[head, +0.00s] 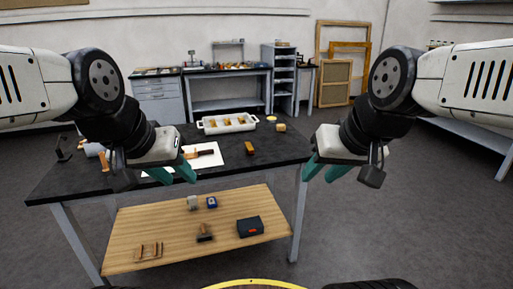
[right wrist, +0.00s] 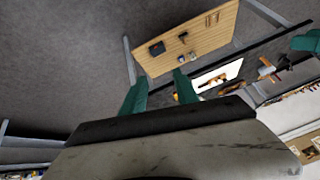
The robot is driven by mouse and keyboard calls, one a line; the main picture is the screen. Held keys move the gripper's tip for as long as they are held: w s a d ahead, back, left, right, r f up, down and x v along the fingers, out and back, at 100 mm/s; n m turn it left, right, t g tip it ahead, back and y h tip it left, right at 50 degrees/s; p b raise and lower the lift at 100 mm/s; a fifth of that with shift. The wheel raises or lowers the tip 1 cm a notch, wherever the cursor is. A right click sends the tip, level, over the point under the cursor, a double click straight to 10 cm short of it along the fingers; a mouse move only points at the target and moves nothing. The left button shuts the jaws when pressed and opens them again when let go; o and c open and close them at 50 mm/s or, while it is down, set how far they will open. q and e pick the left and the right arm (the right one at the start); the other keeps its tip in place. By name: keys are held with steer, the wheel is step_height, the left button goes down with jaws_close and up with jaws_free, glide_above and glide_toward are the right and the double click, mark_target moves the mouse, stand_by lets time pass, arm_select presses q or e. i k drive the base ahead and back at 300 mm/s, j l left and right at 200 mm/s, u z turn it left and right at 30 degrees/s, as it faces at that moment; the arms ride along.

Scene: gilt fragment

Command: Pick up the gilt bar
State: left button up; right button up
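A small gold-brown bar (head: 249,148), which looks like the gilt bar, lies on the dark tabletop (head: 270,150) right of the white sheet. I cannot pick it out surely in the right wrist view. My right gripper (head: 323,169) is open and empty, in the air off the table's right end, to the right of the bar. Its two teal fingers stand apart in the right wrist view (right wrist: 160,93). My left gripper (head: 174,174) has its teal fingers apart and holds nothing I can see. It hangs over the table's front, left of the bar, in front of the white sheet.
A white tray (head: 208,128) with gilt pieces stands at the table's back. A small tan block (head: 281,128) is near the back right corner. A brown-handled tool lies on the white sheet (head: 215,158). The wooden lower shelf (head: 180,225) holds several small things.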

mark_target(249, 146)
steer(key=i+u, duration=0.2)
steer(key=i, duration=0.5)
steer(key=i+l+u, duration=0.1)
steer(key=i+u, duration=0.15)
steer(key=i, duration=0.4)
